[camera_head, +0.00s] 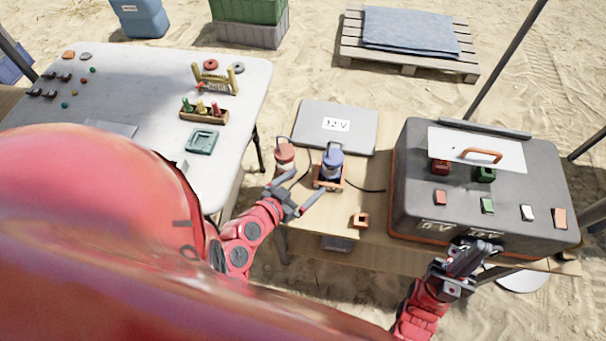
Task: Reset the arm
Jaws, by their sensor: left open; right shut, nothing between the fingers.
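My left gripper (306,184) reaches over the wooden table (307,223) with its fingers spread and empty. Its fingertips are close to a blue-topped device (332,163) in an orange holder (330,184) and to a red and white round device (285,156). I cannot tell whether they touch either one. My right gripper (482,250) is shut and empty at the front of a dark grey case (403,190). It partly covers the case's lower front edge and label.
A grey box (355,118) labelled "12 V" stands behind the devices. A small orange square piece (361,220) lies near the front edge. The case carries red and green blocks and an orange handle (482,155). A white table (240,82) with small items stands left.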

